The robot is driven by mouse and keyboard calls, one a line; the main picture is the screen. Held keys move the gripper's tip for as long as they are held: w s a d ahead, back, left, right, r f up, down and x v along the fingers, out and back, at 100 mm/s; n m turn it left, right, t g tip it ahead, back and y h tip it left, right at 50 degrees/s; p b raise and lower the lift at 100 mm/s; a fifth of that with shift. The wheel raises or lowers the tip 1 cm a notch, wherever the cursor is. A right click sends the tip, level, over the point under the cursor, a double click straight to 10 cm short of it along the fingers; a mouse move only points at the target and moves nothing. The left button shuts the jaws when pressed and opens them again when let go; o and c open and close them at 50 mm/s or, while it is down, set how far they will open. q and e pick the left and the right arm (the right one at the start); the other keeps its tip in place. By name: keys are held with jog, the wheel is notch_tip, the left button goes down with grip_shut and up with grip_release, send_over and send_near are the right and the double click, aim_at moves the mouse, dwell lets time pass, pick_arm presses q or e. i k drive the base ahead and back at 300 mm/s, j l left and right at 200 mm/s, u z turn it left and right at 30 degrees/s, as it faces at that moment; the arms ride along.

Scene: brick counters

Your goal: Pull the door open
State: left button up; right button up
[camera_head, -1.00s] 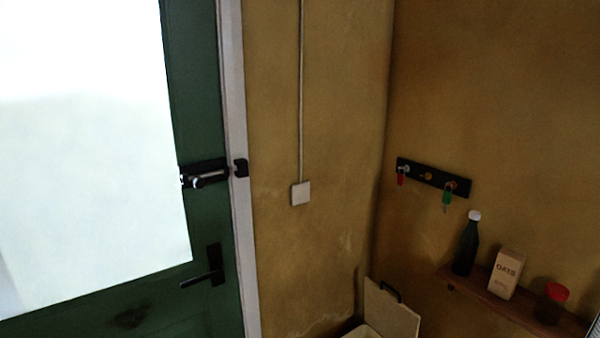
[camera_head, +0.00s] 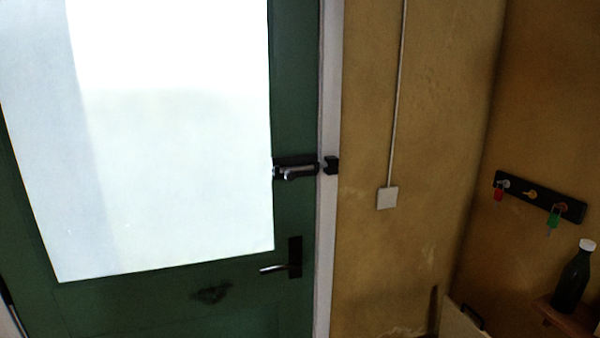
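The green door (camera_head: 180,292) fills the left half of the view and looks closed against its white frame (camera_head: 327,100). It has a large bright pane (camera_head: 175,150). A lever handle (camera_head: 275,267) on a dark plate sits low near the door's right edge. Above it is a dark slide bolt (camera_head: 295,170). Its catch (camera_head: 331,165) is on the frame; I cannot tell whether the bolt reaches into it. Neither of my grippers is in view.
A yellow wall with a white switch box (camera_head: 387,198) is right of the door. A key rack (camera_head: 540,197) hangs on the right wall. Below it, a dark bottle (camera_head: 574,278) stands on a wooden shelf (camera_head: 568,318). An open lid (camera_head: 462,319) shows at the bottom.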

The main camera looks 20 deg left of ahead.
aim_at(228, 298)
jog(key=u, duration=1.35)
